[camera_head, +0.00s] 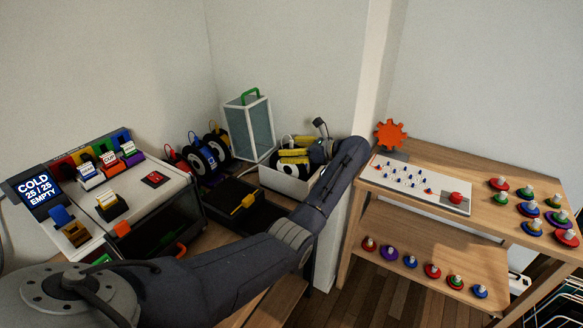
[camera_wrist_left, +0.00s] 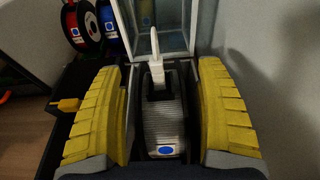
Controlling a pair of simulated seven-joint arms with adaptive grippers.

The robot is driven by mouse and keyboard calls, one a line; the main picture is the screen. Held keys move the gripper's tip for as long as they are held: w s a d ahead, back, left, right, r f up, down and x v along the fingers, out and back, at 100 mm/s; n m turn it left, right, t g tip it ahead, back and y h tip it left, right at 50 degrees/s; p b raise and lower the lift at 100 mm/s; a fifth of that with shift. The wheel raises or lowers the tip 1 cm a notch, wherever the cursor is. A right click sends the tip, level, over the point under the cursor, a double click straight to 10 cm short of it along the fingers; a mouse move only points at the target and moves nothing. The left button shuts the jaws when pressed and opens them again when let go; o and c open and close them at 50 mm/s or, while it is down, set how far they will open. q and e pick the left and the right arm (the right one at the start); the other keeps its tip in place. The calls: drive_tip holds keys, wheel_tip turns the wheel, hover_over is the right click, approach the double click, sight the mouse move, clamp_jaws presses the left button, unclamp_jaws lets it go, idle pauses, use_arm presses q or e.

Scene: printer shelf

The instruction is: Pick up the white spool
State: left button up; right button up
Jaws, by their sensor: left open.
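The white spool (camera_head: 288,170) sits in a white open box (camera_head: 290,185) on the bench, partly hidden by my gripper. In the left wrist view the spool (camera_wrist_left: 167,115) shows edge-on, with grey-white windings, a blue oval label and a white strand sticking up. My left gripper (camera_head: 294,154) is over the box. Its yellow fingers are open, one on each side of the spool, and in the left wrist view (camera_wrist_left: 156,80) dark gaps show between fingers and spool.
A glass case (camera_head: 248,128) with a green handle stands behind the box. Red, blue and yellow spools (camera_head: 203,160) stand to its left. A dark tray (camera_head: 232,200) lies left of the box. A printer-like machine (camera_head: 150,195) is further left; a wooden shelf (camera_head: 430,245) stands right.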

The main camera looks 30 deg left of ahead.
use_arm(q)
drive_tip(key=shift+c, duration=0.4)
drive_tip(key=c, duration=1.5)
clamp_jaws()
drive_tip(key=shift+r, duration=0.2)
